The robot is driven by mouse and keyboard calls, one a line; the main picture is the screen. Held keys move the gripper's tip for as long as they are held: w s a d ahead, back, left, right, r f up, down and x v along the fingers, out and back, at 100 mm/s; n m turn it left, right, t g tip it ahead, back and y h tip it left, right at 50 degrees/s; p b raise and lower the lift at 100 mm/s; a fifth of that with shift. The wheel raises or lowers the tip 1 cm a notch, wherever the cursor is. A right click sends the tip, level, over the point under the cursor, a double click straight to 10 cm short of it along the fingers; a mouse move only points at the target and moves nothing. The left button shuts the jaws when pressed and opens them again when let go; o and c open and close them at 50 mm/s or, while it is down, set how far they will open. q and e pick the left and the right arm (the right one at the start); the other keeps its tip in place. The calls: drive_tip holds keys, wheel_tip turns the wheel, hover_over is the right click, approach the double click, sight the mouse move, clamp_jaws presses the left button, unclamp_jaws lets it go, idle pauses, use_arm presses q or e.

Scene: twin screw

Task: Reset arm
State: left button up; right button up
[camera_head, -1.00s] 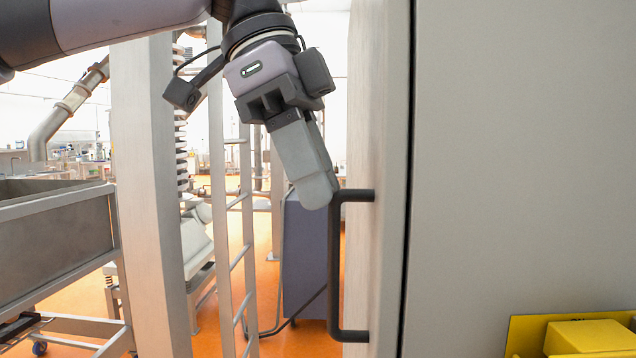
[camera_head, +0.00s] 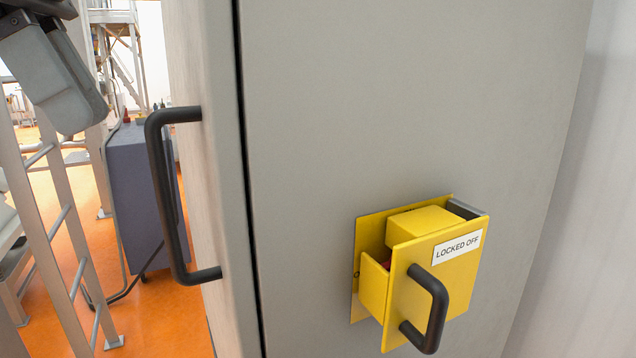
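My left gripper (camera_head: 72,98) shows at the top left of the head view, its grey fingers pointing down and cut by the picture's edge. It is to the left of the black door handle (camera_head: 163,190) and apart from it. The two fingers lie one behind the other, so any gap between them is hard to judge, and nothing shows held in them. My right gripper is out of view.
A grey cabinet (camera_head: 330,120) fills the middle. On its front is a yellow lockout box (camera_head: 458,275) labelled "LOCKED OFF", with a black handle (camera_head: 432,310). A metal ladder (camera_head: 62,220) and dark blue box (camera_head: 135,190) stand at left over orange floor.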

use_arm(q)
drive_tip(key=w+a+f+t+h, duration=0.35)
drive_tip(key=w+a+f, duration=0.2)
drive_tip(key=a, duration=0.25)
drive_tip(key=w+a+f+t+h, duration=0.2)
drive_tip(key=w+a+f+h, duration=0.2)
drive_tip(key=a+f, duration=0.3)
drive_tip(key=a+f+n+t+y, duration=0.1)
drive_tip(key=a+f+n+t, duration=0.3)
drive_tip(key=f, duration=0.6)
drive_tip(key=a+f+n+t+y, duration=0.2)
drive_tip(key=a+f+t, duration=0.3)
drive_tip(key=f, duration=0.5)
drive_tip(key=s+d+f+n+y, duration=0.2)
drive_tip(key=s+f+n+y, duration=0.15)
drive_tip(key=f, duration=0.65)
drive_tip(key=s+d+f+n+y, duration=0.2)
drive_tip(key=s+f, duration=0.2)
drive_tip(key=f, duration=0.6)
drive_tip(key=s+d+f+g, duration=0.2)
drive_tip(key=s+d+f, duration=0.2)
drive_tip(key=d, duration=0.5)
drive_tip(key=s+d+f+g+y, duration=0.1)
drive_tip(key=s+d+f+g, duration=0.2)
drive_tip(key=d, duration=0.6)
wheel_tip(320, 180, down, 4)
drive_tip(key=shift+s+d+r+n, duration=0.15)
drive_tip(key=shift+s+n, duration=0.3)
drive_tip(key=shift+s, duration=0.75)
